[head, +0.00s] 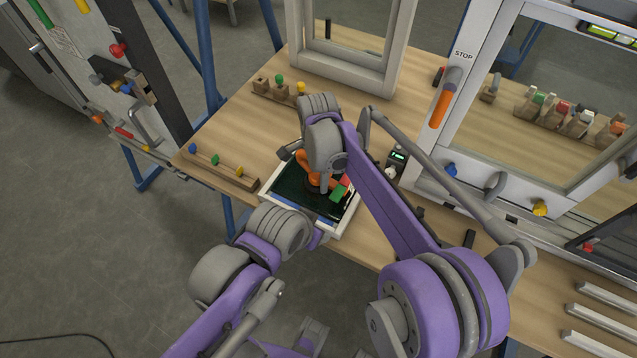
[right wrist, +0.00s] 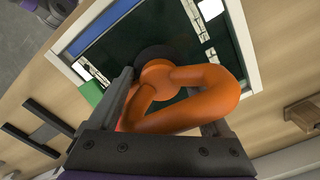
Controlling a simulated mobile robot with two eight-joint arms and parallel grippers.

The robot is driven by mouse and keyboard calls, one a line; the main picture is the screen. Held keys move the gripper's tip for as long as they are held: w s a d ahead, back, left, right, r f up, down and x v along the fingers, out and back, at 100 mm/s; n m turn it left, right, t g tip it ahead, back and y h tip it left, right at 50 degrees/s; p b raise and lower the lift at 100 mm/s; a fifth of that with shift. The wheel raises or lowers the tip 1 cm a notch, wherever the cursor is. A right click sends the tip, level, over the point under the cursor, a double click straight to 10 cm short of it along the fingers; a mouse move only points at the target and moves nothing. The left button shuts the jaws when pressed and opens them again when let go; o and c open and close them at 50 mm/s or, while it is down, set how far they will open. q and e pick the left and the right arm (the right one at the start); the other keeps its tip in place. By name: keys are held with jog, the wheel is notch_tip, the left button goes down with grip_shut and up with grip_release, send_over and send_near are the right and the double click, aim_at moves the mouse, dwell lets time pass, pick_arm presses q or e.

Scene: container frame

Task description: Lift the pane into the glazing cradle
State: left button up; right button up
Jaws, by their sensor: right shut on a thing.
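An orange loop-handled lifter (right wrist: 185,95) with a black round foot stands over a dark green, flat surface (head: 289,190) inside a white-rimmed tray (head: 333,229). I cannot tell whether that surface is the pane itself. My right gripper (right wrist: 165,105) is shut on the lifter's orange handle, with a finger on each side. In the head view the lifter (head: 314,170) is partly hidden by my right arm. Whether the foot touches the surface is not clear. An upright pale frame (head: 375,76) stands at the table's back; I cannot tell if it is the cradle. My left gripper does not show.
A wooden peg strip (head: 223,167) lies left of the tray, another (head: 272,93) behind it. A red and green item (head: 340,191) sits at the tray's right side. A large framed panel (head: 455,90) marked STOP, with knobs, stands at the right.

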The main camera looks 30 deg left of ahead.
jog(key=shift+f+b, duration=0.35)
jog(key=shift+f, duration=0.3)
jog(key=o, duration=1.6)
notch_tip(320, 180, up, 11)
jog(key=shift+f+p, duration=0.1)
jog(key=shift+p, duration=0.2)
